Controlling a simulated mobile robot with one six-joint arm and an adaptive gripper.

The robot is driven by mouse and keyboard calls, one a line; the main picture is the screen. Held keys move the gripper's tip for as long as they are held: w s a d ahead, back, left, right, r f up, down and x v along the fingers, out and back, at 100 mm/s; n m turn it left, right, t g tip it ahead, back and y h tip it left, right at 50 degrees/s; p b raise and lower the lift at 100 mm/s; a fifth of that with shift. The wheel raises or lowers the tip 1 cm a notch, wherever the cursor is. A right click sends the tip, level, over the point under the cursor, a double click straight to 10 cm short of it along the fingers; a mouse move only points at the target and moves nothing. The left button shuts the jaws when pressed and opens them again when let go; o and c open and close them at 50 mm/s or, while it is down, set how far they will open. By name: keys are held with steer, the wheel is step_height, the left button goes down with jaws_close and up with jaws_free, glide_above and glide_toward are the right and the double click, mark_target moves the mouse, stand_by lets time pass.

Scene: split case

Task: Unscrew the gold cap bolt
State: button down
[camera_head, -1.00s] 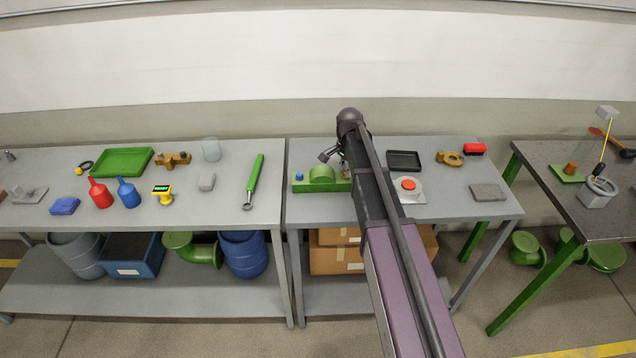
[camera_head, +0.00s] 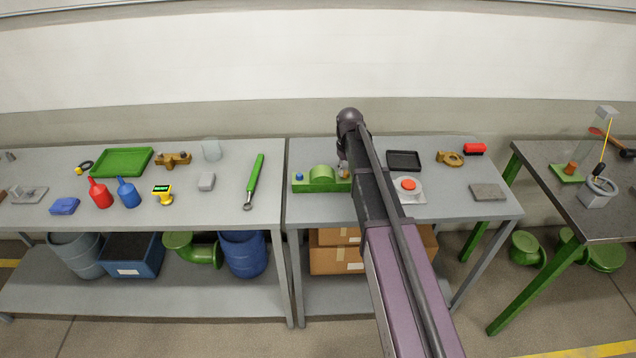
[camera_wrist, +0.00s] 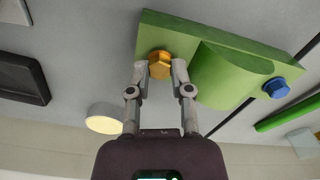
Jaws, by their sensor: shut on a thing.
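The gold cap bolt (camera_wrist: 160,65) shows in the wrist view, a hex head at one end of the green split case (camera_wrist: 210,70). My gripper (camera_wrist: 160,70) has its two fingers on either side of the bolt head and is shut on it. The bolt appears seated in the case. A blue bolt (camera_wrist: 277,88) sits at the other end of the case. In the head view the green case (camera_head: 306,186) lies on the middle bench, with the blue bolt (camera_head: 299,176) at its left end.
On the middle bench, a black tray (camera_head: 404,153), a red button on a pale base (camera_head: 408,185), a brass part (camera_head: 450,158) and a grey slab (camera_head: 488,192) lie right of my arm. A green-handled wrench (camera_head: 255,181) lies on the left bench.

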mark_target(346, 172)
steer(key=shift+r, duration=0.15)
stand_by(0.3)
steer(key=shift+r+p, duration=2.05)
steer(key=shift+p, duration=0.2)
